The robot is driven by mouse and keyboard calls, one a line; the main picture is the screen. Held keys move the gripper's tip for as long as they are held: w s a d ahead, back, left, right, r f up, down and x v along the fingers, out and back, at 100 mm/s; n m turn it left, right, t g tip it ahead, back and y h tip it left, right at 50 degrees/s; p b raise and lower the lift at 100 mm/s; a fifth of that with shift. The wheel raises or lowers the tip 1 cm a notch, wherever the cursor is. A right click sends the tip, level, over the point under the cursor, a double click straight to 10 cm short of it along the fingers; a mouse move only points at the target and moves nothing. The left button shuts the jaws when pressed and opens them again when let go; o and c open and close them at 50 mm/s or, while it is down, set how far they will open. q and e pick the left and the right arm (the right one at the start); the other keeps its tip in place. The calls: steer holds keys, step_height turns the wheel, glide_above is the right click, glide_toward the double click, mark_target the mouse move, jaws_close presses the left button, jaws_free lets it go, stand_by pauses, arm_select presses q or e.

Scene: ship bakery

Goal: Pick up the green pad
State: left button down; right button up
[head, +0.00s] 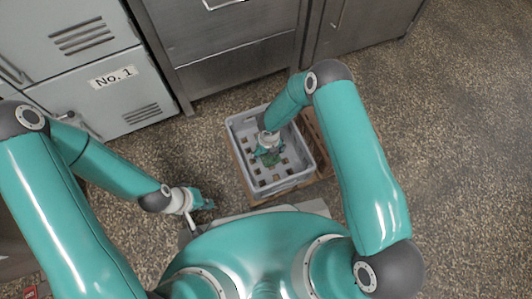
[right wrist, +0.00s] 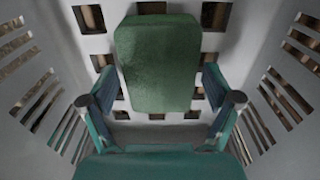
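The green pad (right wrist: 157,62) lies in a grey plastic crate (head: 238,127), over the slotted floor of the crate. In the head view only a small part of the green pad (head: 273,160) shows below my right gripper (head: 268,153). My right gripper reaches down into the crate and is open. In the right wrist view its two fingers stand apart to the left and right of the pad's near end, with gaps on both sides. My left gripper (head: 204,204) hangs outside the crate, to its left; its fingers are too small to read.
The crate has slotted side walls close around my right gripper. It stands on a wooden pallet (head: 318,150). Grey metal cabinets (head: 235,55) and a locker marked No. 1 (head: 100,95) stand behind. The speckled floor (head: 450,120) to the right is clear.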

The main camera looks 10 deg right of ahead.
steer(key=c, duration=0.5)
steer(key=shift+r, duration=0.2)
step_height(320, 180, up, 20)
steer(key=p, duration=0.8)
steer(key=shift+f, duration=0.15)
steer(key=shift+o, duration=0.3)
